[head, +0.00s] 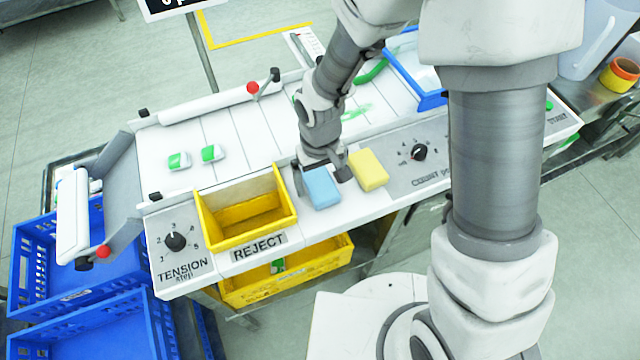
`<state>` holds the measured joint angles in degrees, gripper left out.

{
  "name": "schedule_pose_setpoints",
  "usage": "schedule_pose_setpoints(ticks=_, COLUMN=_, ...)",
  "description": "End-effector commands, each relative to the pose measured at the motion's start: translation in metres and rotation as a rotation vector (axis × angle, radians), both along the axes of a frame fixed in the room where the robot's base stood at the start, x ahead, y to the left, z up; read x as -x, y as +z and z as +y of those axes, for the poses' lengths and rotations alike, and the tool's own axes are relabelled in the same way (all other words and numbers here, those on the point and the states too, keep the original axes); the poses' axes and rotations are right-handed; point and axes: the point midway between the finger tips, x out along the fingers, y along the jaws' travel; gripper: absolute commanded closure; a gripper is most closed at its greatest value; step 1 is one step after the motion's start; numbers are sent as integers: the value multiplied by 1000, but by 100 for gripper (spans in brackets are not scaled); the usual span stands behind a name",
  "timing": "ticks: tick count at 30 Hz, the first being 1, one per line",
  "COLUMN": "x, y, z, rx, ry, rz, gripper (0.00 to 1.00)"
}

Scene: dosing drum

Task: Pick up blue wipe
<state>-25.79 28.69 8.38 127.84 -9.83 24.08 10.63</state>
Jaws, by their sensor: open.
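The blue wipe (321,188) lies on the white front ledge of the machine, between the yellow reject bin and a yellow block. My gripper (322,177) is open and sits right over the wipe, coming down from above. One finger shows at the wipe's left side and the other at its upper right. The wipe's far edge is hidden under the gripper. I cannot tell whether the fingers touch it.
The yellow block (368,170) lies close to the right of the wipe. The yellow reject bin (245,205) stands close on the left. A dial panel (418,160) is farther right. Blue crates (100,325) stand at lower left.

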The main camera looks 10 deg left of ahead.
Motion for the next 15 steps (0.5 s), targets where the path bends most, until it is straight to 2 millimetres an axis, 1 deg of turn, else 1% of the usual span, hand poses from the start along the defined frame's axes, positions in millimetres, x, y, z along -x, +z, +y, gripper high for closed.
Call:
schedule_pose_setpoints(ticks=1, x=0, y=-5, z=0, rx=1, ry=0, rz=2, gripper=0)
schedule_pose_setpoints(ticks=3, x=0, y=-7, z=0, rx=0, ry=0, rz=0, gripper=0)
schedule_pose_setpoints(ticks=9, x=0, y=-7, z=0, rx=-1, ry=0, rz=-1, gripper=0)
schedule_pose_setpoints(ticks=10, x=0, y=-7, z=0, rx=-1, ry=0, rz=-1, gripper=2)
schedule_pose_setpoints(ticks=14, x=0, y=-7, z=0, rx=-1, ry=0, rz=-1, gripper=25)
schedule_pose_setpoints(ticks=15, x=0, y=-7, z=0, rx=-1, ry=0, rz=-1, gripper=32)
